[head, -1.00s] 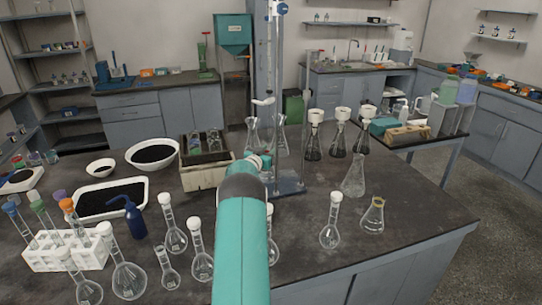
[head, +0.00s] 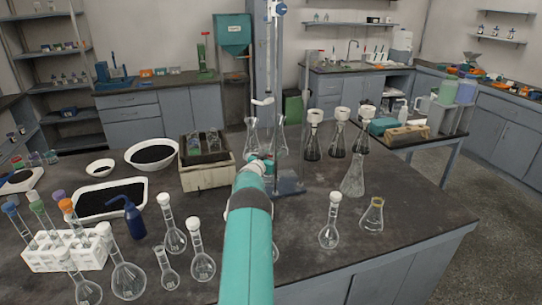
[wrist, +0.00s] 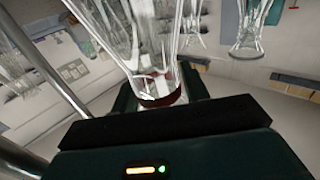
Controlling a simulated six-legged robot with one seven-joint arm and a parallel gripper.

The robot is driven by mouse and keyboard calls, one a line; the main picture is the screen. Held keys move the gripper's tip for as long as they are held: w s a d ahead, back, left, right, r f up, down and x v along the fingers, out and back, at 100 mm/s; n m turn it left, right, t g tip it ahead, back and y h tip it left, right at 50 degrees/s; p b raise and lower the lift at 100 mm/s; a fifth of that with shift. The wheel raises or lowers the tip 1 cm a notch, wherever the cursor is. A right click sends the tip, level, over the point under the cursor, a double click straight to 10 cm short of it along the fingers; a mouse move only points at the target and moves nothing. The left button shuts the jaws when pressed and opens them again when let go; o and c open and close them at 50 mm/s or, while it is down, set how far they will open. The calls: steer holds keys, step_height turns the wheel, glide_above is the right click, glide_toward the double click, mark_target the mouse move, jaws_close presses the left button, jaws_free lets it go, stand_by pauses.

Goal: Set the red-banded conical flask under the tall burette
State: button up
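The red-banded conical flask (wrist: 158,55) is clear glass with a dark red band, close in front of my gripper (wrist: 162,98) in the wrist view. The band sits between the two dark fingers, which flank it closely on both sides and appear shut on it. In the head view my gripper (head: 260,160) is at the end of my teal arm, beside the stand; its fingers are small and partly hidden, and the red band cannot be made out there. The tall burette (head: 270,60) hangs upright on a stand with a grey-blue base (head: 290,187).
Two clear flasks (head: 251,137) (head: 282,137) show just beyond my gripper. A large conical flask (head: 353,180), a yellow-banded flask (head: 372,215) and a white-capped flask (head: 330,222) stand to the right. Several volumetric flasks crowd the front left. The right front bench has bare room.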

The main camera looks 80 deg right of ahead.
steer(key=shift+o, duration=0.7)
steer(key=shift+r, duration=0.1)
steer(key=shift+w+a, duration=0.2)
steer(key=shift+a, duration=0.2)
steer(key=v, duration=1.1)
